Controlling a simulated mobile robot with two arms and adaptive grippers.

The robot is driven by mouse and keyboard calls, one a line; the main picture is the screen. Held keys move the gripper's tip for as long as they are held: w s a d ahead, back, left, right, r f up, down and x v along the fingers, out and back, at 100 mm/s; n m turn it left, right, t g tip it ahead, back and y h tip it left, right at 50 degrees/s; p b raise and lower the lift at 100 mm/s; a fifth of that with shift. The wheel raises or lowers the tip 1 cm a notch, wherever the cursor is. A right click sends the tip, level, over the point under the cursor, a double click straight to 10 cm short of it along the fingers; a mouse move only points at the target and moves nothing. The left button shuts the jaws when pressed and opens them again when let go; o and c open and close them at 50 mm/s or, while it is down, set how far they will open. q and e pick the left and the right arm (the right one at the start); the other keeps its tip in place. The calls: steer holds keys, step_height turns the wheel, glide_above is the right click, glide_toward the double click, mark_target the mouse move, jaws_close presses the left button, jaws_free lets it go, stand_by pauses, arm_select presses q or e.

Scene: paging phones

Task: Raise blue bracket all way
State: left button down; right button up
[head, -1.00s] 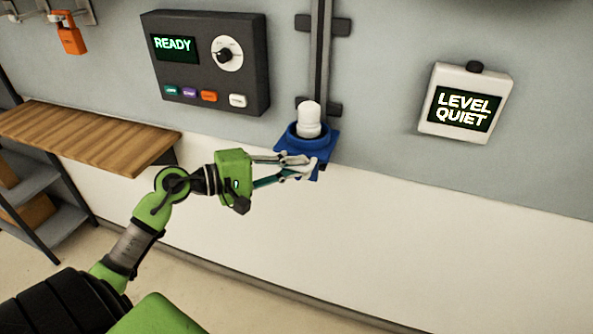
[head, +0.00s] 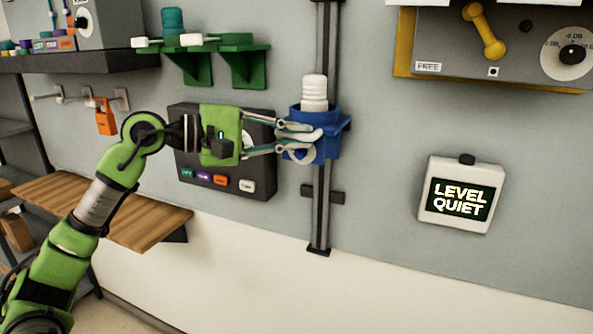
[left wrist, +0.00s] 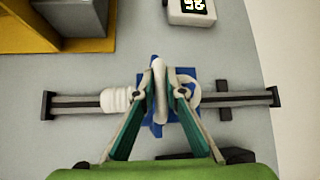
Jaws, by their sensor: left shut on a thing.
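The blue bracket (head: 329,147) sits on a vertical grey rail (head: 322,215) on the wall, well above the rail's lower end. A white ribbed cylinder (head: 314,92) stands upright in it. My left gripper (head: 300,143) reaches in from the left and is shut on the bracket's front; the exact grip spot is partly hidden by the fingers. In the left wrist view the bracket (left wrist: 157,125) shows behind the fingers, with the rail running sideways and both its ends in sight. Rail remains beyond the cylinder on that side. My right gripper is not in view.
A dark panel (head: 212,180) with coloured buttons is behind my left gripper. Green shelf brackets (head: 230,62) are above it. A wooden shelf (head: 125,210) is lower left. A "LEVEL QUIET" display (head: 459,196) and a yellow-handled box (head: 484,32) are at right.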

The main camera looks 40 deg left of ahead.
arm_select(q)
step_height(320, 180, up, 16)
steer(key=p, duration=0.7)
steer(key=shift+f, duration=0.25)
steer(key=shift+a+r, duration=0.1)
steer(key=shift+r, duration=0.05)
steer(key=c, duration=2.1)
jaws_free()
steer(key=shift+s+f, duration=0.1)
steer(key=shift+f, duration=0.1)
